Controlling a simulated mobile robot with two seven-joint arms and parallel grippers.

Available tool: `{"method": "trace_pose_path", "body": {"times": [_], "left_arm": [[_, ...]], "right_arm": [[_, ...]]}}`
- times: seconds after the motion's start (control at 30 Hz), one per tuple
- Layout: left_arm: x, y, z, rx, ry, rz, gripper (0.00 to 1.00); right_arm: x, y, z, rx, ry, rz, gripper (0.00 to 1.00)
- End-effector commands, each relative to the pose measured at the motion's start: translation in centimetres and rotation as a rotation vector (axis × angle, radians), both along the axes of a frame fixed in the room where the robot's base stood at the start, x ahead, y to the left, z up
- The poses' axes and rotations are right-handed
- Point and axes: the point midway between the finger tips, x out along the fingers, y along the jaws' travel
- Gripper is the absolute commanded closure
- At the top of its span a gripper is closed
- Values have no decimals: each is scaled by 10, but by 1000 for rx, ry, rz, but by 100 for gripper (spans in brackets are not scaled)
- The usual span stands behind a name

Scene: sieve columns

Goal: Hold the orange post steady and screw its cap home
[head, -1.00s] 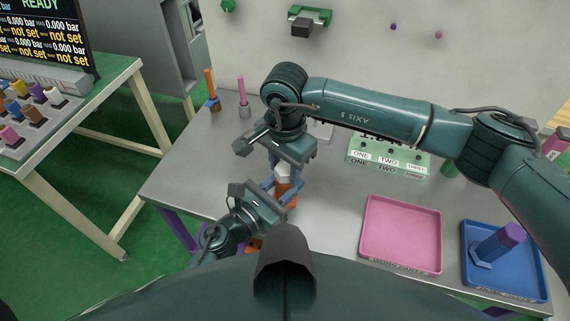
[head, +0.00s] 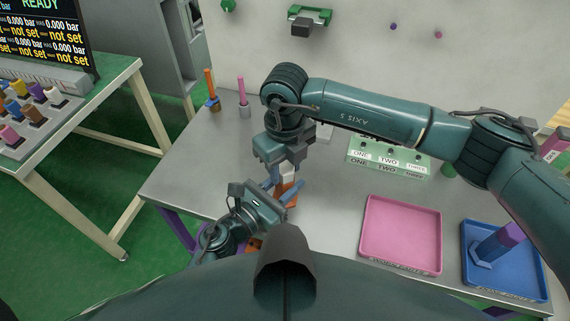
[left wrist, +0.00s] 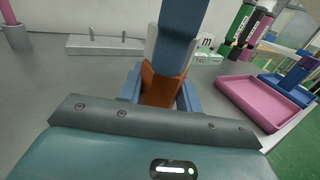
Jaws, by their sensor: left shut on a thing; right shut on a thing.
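The orange post (head: 286,186) stands upright at the near part of the grey table; it also shows in the left wrist view (left wrist: 160,90). A white cap (head: 288,172) sits on its top, and its edge shows in the left wrist view (left wrist: 151,42). My left gripper (head: 281,191) is shut on the post from the near side, low down. My right gripper (head: 286,170) points down from above and is shut on the cap. Its blue finger hides much of the cap in the left wrist view. I cannot tell how far down the cap sits.
A pink tray (head: 402,198) lies to the right, empty. A blue tray (head: 530,284) holds a blue post with a purple cap (head: 498,243). A green labelled block (head: 388,158) stands behind. Two thin posts, orange (head: 210,84) and pink (head: 242,91), stand at the back left.

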Motion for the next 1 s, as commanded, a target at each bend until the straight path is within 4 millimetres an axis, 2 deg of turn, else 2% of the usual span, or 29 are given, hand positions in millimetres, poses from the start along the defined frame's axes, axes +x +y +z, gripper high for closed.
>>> {"method": "trace_pose_path", "body": {"times": [0.03, 0.07, 0.37, 0.67, 0.77, 1.0], "left_arm": [[1, 1, 0, 1, 1, 3, 100], [1, 1, 0, 1, 1, 3, 100], [0, 1, 0, 1, 0, 2, 100], [0, 0, 0, 1, -1, 1, 100], [0, 0, 0, 1, -1, 0, 100], [0, 0, 0, 1, 1, 0, 100]], "right_arm": [[0, 0, 0, -1, 2, 2, 90], [0, 0, 0, -1, 2, 2, 62], [0, 0, 0, -1, 1, 5, 37], [0, 0, 4, 1, -1, 5, 37], [1, 0, 15, 1, -2, 5, 37], [1, 0, 66, 1, -5, 6, 37]]}}
